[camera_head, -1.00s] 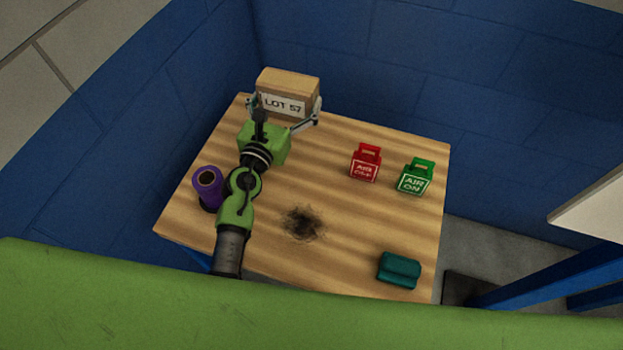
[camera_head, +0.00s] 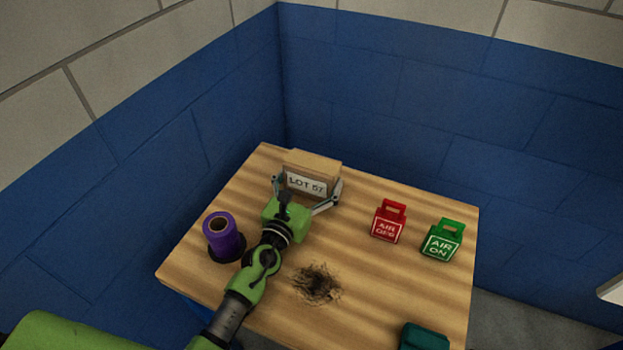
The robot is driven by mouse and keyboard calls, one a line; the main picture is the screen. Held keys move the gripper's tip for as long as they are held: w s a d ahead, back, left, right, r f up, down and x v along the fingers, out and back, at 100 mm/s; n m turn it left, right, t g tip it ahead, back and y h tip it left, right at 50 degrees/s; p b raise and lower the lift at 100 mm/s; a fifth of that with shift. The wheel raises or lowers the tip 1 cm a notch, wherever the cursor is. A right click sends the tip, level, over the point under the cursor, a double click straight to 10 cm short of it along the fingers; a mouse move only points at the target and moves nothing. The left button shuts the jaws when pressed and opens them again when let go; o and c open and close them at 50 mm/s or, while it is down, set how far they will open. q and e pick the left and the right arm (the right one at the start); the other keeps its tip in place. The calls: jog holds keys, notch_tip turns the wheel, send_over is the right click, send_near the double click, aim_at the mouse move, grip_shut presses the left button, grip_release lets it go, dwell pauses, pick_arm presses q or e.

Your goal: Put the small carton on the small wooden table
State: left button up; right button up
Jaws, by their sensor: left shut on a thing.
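The small carton (camera_head: 314,166) is a brown box with a white "LOT 57" label facing me. It is at the far left part of the wooden table (camera_head: 390,293). My left gripper (camera_head: 307,192) is shut on the carton, one finger at each side of it. The arm reaches in from the lower left over the table. I cannot tell whether the carton's bottom touches the table, as the gripper hides its lower edge. My right gripper is not in view.
A purple roll (camera_head: 224,240) stands on the table left of my arm. A red "AIR OFF" tag block (camera_head: 389,222) and a green "AIR ON" one (camera_head: 442,240) stand at the right. A teal object (camera_head: 424,338) lies near the front. Blue walls (camera_head: 400,90) rise behind the table.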

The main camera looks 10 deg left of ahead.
pick_arm(q)
jog(key=shift+s+f+b, duration=0.25)
jog(key=shift+f+b, duration=0.25)
jog(key=shift+f, duration=0.15)
jog(key=o, duration=1.1)
jog(key=shift+f, duration=0.2)
jog(key=shift+d, duration=0.1)
jog(key=shift+r+p, duration=0.3)
jog(key=shift+r, duration=0.05)
jog(key=shift+r+p, duration=0.45)
jog(key=shift+p, duration=0.05)
jog(key=s, duration=0.3)
jog(key=s+a, duration=0.1)
jog(key=s, duration=0.2)
jog(key=s+a, duration=0.1)
jog(key=s, duration=0.3)
jog(key=shift+a+f, duration=0.1)
jog(key=shift+s+a, duration=0.15)
jog(key=shift+s, duration=0.55)
jog(key=shift+r, duration=0.2)
